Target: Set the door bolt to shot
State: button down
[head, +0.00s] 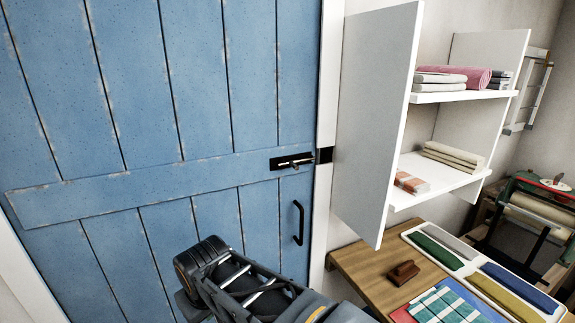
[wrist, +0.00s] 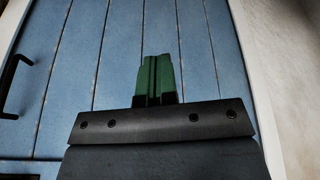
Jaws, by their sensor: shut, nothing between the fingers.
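The door bolt (head: 292,162) is a metal rod on a black plate, on the cross-board of the blue plank door (head: 200,100). A dark keeper (head: 325,155) sits beside it on the white door frame. The rod points at the keeper; whether its tip enters it is too small to tell. In the wrist view my gripper (wrist: 153,62) has green fingers shut together with nothing between them, in front of blue door planks (wrist: 60,90). The bolt cannot be made out in the wrist view. My fingertips are not distinguishable in the head view.
A black door handle (head: 298,222) is below the bolt; it also shows in the wrist view (wrist: 14,85). A white shelf unit (head: 375,110) juts out right of the frame. A wooden table (head: 365,270) with cloths and a brown block (head: 403,273) stands below it.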

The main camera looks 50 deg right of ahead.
jog(key=w+d+r+m+h+p, duration=0.2)
jog(key=w+d+r+m+h, duration=0.1)
jog(key=d+r, duration=0.8)
jog(key=w+d+r+m+g+h+p, duration=0.1)
jog(key=w+d+r+m+h+p, duration=0.1)
jog(key=d+r, duration=1)
jog(key=w+r+h+p, duration=0.1)
jog(key=w+h, duration=0.1)
jog(key=w, duration=0.1)
jog(key=shift+r+m, duration=0.3)
jog(key=shift+m, duration=0.1)
jog(key=shift+w, duration=0.1)
jog(key=shift+w+d+f+p, duration=0.1)
jog(key=shift+d+f+p, duration=0.45)
jog(key=shift+d+f, duration=0.85)
jog(key=shift+w+d+f+p, duration=0.1)
jog(key=shift+d+f+p, duration=0.65)
jog(key=shift+d, duration=1.1)
jog(key=shift+d+f+p, duration=0.35)
jog(key=shift+d+f, duration=0.95)
jog(key=shift+d, duration=0.3)
